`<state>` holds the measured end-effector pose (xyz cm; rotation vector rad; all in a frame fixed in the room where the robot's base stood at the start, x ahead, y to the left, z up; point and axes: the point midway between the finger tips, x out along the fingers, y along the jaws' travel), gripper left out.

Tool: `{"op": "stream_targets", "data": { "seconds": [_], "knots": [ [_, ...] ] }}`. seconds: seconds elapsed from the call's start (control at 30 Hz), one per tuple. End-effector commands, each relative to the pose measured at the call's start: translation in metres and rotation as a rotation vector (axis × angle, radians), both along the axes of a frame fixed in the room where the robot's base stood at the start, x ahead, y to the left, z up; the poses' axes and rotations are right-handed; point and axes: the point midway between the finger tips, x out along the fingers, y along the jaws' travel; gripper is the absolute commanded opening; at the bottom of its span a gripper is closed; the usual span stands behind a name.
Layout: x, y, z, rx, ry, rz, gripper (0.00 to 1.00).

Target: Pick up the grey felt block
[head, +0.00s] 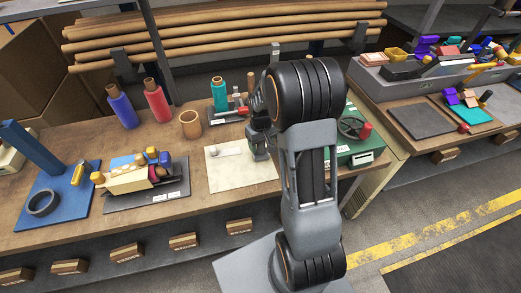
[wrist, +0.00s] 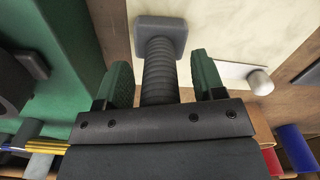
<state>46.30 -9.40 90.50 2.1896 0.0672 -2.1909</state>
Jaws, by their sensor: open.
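The grey felt block (wrist: 160,28) shows at the top of the wrist view as a dark grey, rounded square end with a ribbed grey shaft running from it toward my gripper. It lies over the edge of a cream sheet (wrist: 225,25). My gripper (wrist: 160,70) is open, with a green-padded finger on each side of the ribbed shaft and a visible gap on both sides. The near end of the shaft is hidden behind the gripper body. In the head view my gripper (head: 258,148) is low over the cream sheet's right side, and the block is mostly hidden there.
A pale knob (wrist: 260,82) on a thin strip lies right of the fingers. A green machine (head: 352,150) stands close on the right. A tan roll (head: 190,124), a red roll (head: 157,101) and a grey tray (head: 130,195) with pieces stand left. The cream sheet's front is clear.

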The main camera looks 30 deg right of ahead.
Motion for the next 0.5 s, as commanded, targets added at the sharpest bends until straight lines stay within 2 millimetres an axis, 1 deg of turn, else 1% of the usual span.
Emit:
{"op": "stream_targets", "data": {
  "seconds": [0.2,0.5],
  "knots": [
    [0.0,0.0,-0.0003,0.0,0.0,0.0,0.62],
    [0.0,0.0001,0.0,0.0,0.0,0.0,0.33]
  ]
}}
